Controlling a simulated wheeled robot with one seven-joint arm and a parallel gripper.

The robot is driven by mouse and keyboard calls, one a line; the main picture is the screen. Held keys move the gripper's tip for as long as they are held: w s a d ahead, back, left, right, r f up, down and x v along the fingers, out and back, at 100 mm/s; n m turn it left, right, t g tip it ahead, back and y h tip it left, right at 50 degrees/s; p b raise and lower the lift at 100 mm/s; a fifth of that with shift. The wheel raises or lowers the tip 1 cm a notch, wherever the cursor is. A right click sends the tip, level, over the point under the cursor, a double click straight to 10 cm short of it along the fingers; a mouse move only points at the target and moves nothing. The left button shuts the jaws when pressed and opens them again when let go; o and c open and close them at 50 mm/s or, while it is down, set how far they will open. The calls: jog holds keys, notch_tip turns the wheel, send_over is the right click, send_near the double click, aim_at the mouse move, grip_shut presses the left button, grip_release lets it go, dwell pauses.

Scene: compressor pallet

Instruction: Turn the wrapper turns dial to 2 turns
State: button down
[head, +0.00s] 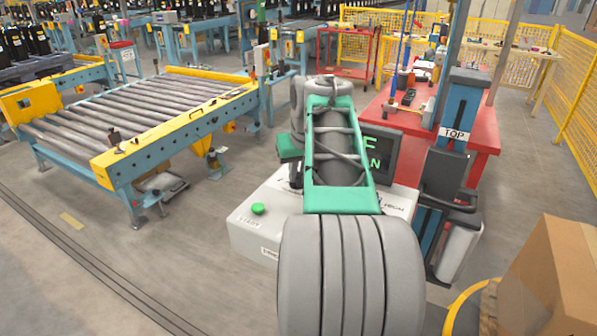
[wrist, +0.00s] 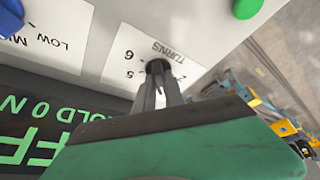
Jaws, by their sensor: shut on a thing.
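The turns dial (wrist: 158,66) is a small dark knob on a white label plate marked TURNS in the wrist view. The numbers 6, 5 and 2 show around it; others are covered. My gripper (wrist: 160,80) is shut on the dial, with its two grey fingers over the knob. The fingers hide most of the dial, so I cannot tell which number it points to. In the head view my arm covers the dial and the gripper. The white control box (head: 247,235) shows beneath the arm.
A green button (wrist: 246,8) and a blue knob (wrist: 10,18) by LOW and MID marks sit near the dial. A dark display (wrist: 30,130) shows green text. A roller conveyor (head: 150,115) stands left, a red table (head: 478,135) behind, a cardboard box (head: 553,275) right.

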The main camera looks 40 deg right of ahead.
jog(key=shift+r+p, duration=0.1)
jog(key=shift+p, duration=0.25)
jog(key=n+p, duration=0.2)
jog(key=n+y+p, duration=0.1)
jog(key=p, duration=0.1)
jog(key=shift+d+r+n, duration=0.15)
jog(key=shift+n, duration=0.25)
jog(key=n+y+p, duration=0.1)
jog(key=n+p, duration=0.2)
jog(key=shift+d+n+y, duration=0.1)
jog(key=shift+n+y, duration=0.2)
jog(key=shift+y, duration=0.1)
jog(key=shift+n+p, duration=0.65)
jog(key=shift+n, duration=0.15)
jog(key=shift+f+y, duration=0.2)
jog(key=shift+y, duration=0.1)
jog(key=c, duration=1.4)
grip_release()
jog(key=shift+c, duration=0.2)
jog(key=p+v, duration=0.2)
jog(key=v, duration=0.5)
jog(key=shift+s+r, duration=0.2)
jog(key=shift+r, duration=0.1)
